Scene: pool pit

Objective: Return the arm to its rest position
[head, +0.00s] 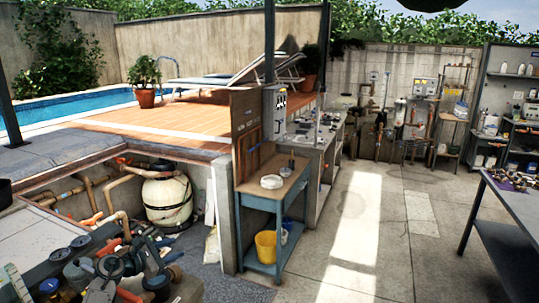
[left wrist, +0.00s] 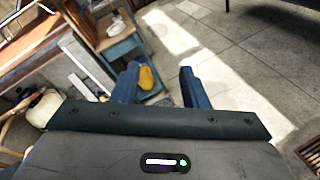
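A yellow bucket (left wrist: 147,77) shows behind the gap, well beyond the fingertips. My right gripper is in neither view.
A blue workbench (head: 261,200) with a yellow bucket (head: 265,246) on its lower shelf stands right of the pit. A white tank (head: 167,200) and pipes fill the pit. A dark table (head: 510,210) is at the right. The paved floor (head: 345,225) between is clear.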

